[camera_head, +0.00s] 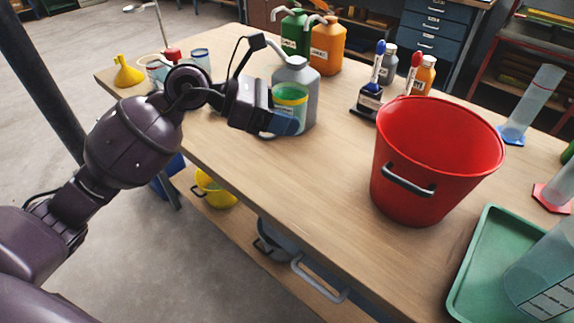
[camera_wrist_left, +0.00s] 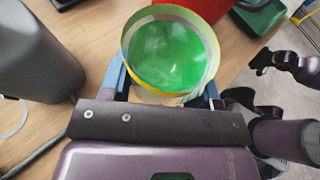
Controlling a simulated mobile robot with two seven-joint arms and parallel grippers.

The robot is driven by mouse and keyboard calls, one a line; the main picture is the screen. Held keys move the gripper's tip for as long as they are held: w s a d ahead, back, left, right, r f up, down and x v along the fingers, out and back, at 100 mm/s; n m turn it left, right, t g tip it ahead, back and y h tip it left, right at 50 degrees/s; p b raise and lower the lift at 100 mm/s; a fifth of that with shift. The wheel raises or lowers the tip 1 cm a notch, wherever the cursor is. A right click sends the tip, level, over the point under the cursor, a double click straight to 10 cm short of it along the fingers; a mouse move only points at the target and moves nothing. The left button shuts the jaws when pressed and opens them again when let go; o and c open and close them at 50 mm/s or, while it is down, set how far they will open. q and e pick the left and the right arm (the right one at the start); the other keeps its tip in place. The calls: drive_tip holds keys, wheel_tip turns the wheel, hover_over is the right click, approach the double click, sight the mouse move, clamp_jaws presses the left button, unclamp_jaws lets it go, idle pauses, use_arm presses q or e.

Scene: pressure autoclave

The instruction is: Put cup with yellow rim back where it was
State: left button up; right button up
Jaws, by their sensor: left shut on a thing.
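The cup with the yellow rim (camera_head: 290,98) is a clear cup with green liquid inside. My left gripper (camera_head: 285,122) is shut on it, in front of a grey jug (camera_head: 303,83). In the left wrist view the cup (camera_wrist_left: 172,52) is seen from above between the blue fingers of my left gripper (camera_wrist_left: 165,82), with the green liquid inside its yellow rim. Whether the cup's base touches the table cannot be told. My right gripper is not in view in the head view; a dark arm part shows at the right of the wrist view.
A red bucket (camera_head: 425,180) stands right of the cup on the wooden table (camera_head: 300,185). Left are a yellow funnel (camera_head: 127,73) and a blue-rimmed cup (camera_head: 200,58). Green (camera_head: 293,32) and orange (camera_head: 327,48) jugs stand behind. A green tray (camera_head: 480,250) lies at lower right.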

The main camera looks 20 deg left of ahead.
use_arm(q)
drive_tip(key=b, duration=0.1)
hover_over(285, 175)
wheel_tip(285, 175, down, 7)
drive_tip(key=shift+r, duration=0.2)
drive_tip(key=shift+f, duration=0.4)
wheel_tip(285, 175, down, 5)
drive_tip(key=shift+b, duration=0.85)
drive_tip(key=shift+f, duration=0.3)
drive_tip(key=o, duration=0.9)
drive_tip(key=shift+o, duration=0.7)
